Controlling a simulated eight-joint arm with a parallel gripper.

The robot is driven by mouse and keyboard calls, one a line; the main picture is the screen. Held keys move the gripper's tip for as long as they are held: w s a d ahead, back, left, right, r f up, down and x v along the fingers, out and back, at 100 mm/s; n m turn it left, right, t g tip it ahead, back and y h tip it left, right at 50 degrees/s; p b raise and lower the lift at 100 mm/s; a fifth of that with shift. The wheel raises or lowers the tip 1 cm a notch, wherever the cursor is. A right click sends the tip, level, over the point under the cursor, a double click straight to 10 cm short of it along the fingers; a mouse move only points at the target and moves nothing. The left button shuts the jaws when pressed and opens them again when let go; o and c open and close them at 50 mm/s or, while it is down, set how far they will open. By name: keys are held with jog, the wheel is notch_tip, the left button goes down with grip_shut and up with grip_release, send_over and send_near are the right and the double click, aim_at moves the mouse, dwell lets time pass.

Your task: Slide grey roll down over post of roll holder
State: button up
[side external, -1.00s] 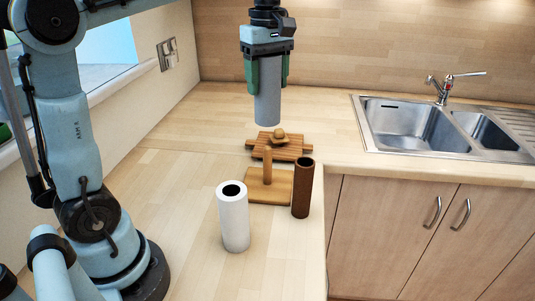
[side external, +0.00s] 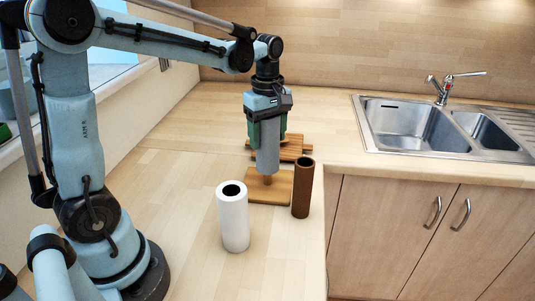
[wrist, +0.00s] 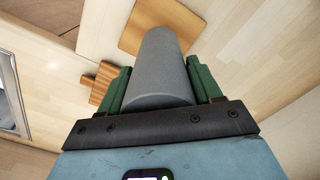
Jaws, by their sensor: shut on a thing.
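The grey roll (side external: 267,152) hangs upright in my gripper (side external: 267,138), which is shut on it with a green finger on each side. The wooden roll holder (side external: 283,188) stands below on the worktop. Only a short lower piece of its post (side external: 267,180) shows beneath the roll; the rest is hidden, and I cannot tell whether the roll is around the post or in front of it. In the wrist view the roll (wrist: 158,70) lies between the fingers (wrist: 160,76) and covers part of the holder's base (wrist: 135,38).
A white roll (side external: 233,220) stands at the front left of the holder. A brown roll (side external: 303,188) stands close at its right. A wooden board (side external: 292,149) lies behind. The sink (side external: 410,125) is at the right; the worktop at left is clear.

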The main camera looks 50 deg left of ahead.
aim_at(268, 150)
jog(key=shift+f, duration=1.75)
jog(key=shift+f, duration=0.55)
jog(key=o, duration=0.9)
jog(key=shift+r, duration=5.45)
jog(key=s+d+f+m+t, duration=0.6)
jog(key=s+m, duration=0.3)
jog(key=m, duration=0.8)
jog(key=shift+s+d+t, duration=0.15)
jog(key=shift+d+t, duration=0.4)
jog(key=shift+t, duration=0.05)
